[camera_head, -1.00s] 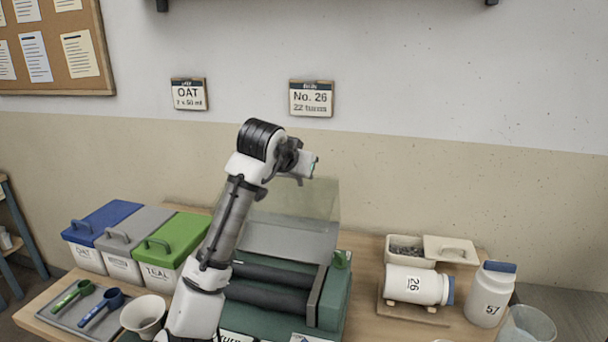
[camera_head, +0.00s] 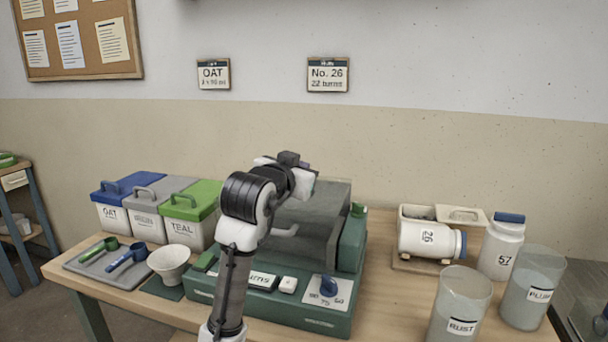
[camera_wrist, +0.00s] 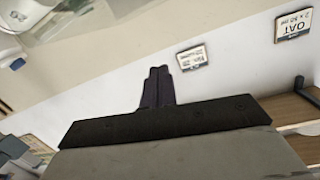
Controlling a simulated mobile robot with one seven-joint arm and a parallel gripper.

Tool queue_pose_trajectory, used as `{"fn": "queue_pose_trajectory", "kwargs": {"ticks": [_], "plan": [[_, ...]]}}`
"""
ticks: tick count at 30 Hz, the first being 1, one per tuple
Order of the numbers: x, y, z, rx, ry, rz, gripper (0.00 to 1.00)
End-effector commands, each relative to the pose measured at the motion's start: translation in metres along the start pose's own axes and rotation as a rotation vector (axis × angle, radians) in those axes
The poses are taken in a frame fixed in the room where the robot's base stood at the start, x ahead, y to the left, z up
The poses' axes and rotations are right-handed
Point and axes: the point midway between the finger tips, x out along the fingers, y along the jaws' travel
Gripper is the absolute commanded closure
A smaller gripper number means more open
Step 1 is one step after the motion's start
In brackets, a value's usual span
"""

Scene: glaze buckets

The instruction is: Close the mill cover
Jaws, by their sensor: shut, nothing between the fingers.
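The mill is a green machine (camera_head: 345,255) on the table in the head view, with a switch and a dial panel on its front. Its grey see-through cover (camera_head: 318,228) is down over the rollers, with its handle (camera_head: 287,231) at the front. No open gap shows along the visible part of its edge; the left part is hidden behind my arm. My gripper (camera_wrist: 157,86) is shut and empty in the wrist view, with the wall beyond it. In the head view my wrist is above the cover's back left, and my fingertips cannot be made out.
Lidded bins (camera_head: 185,215), a scoop tray (camera_head: 105,265) and a white bowl (camera_head: 170,262) stand left of the mill. Right of it are jar 26 (camera_head: 425,238) on a cradle, jar 57 (camera_head: 501,247) and clear buckets (camera_head: 461,305). Bare table lies between mill and jars.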

Motion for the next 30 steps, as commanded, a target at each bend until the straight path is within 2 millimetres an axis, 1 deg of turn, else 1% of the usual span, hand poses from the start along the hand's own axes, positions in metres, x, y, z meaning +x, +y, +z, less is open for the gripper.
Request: {"fn": "queue_pose_trajectory", "kwargs": {"ticks": [1,9,15,22,30], "plan": [[-0.004,0.005,0.021,0.001,0.035,-0.005,1.00],[-0.034,0.015,0.062,0.011,0.214,-0.038,1.00],[-0.050,0.021,0.089,0.019,0.326,-0.060,1.00],[-0.060,0.025,0.111,0.025,0.418,-0.076,1.00],[-0.066,0.027,0.121,0.030,0.472,-0.088,1.00]]}}
